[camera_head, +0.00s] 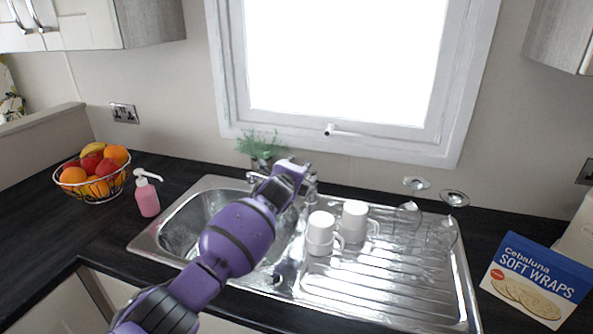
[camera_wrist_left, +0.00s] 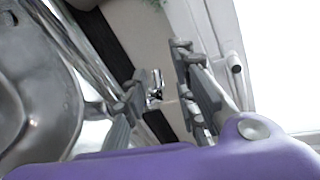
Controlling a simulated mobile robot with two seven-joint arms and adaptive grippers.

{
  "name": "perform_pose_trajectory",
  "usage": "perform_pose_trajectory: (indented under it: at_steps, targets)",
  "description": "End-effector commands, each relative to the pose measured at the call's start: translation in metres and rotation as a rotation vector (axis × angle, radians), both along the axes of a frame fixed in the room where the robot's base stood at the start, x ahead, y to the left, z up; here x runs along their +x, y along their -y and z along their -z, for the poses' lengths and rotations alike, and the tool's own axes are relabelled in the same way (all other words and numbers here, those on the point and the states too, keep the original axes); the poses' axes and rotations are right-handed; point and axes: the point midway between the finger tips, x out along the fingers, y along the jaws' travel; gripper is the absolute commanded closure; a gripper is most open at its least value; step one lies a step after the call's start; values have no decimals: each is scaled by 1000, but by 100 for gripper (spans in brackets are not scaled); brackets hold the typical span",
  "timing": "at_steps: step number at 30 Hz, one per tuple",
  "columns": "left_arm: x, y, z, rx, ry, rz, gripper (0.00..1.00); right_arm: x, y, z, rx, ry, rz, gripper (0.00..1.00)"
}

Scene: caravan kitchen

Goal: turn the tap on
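The chrome tap (camera_head: 311,188) stands at the back edge of the steel sink, partly hidden behind my left gripper (camera_head: 297,166). My purple left arm reaches in from the lower left across the sink bowl, with its gripper at the tap's upper part. In the left wrist view, the two grey fingers of the left gripper (camera_wrist_left: 158,63) stand apart. A small shiny chrome piece, which looks like part of the tap (camera_wrist_left: 155,86), shows in the gap between them. I cannot tell whether a finger touches it. My right gripper is not in view.
Two white mugs (camera_head: 321,234) and several upturned glasses (camera_head: 441,233) stand on the drainer (camera_head: 350,287) to the right. A plant (camera_head: 262,147) stands behind the sink. A pink soap bottle (camera_head: 147,198) and a fruit basket (camera_head: 94,187) are left; a wraps box (camera_head: 535,281) is right.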

Motion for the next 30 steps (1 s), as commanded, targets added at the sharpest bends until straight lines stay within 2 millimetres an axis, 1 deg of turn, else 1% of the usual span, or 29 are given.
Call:
perform_pose_trajectory:
  at_steps: [5, 8, 14, 21, 24, 30]
  targets:
    - [-3, -1, 0, 0, -1, 0, 74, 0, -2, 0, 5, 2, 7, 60]
    - [-10, -3, -2, 0, 0, 0, 74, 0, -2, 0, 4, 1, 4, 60]
    - [-36, -9, -9, 1, 1, 1, 74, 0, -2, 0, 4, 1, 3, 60]
    - [-77, -18, -20, 2, 0, 1, 74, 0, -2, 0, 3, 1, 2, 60]
    - [-91, -21, -25, 0, 1, 1, 74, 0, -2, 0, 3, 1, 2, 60]
    - [-109, -25, -30, 0, 0, 0, 74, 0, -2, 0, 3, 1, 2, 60]
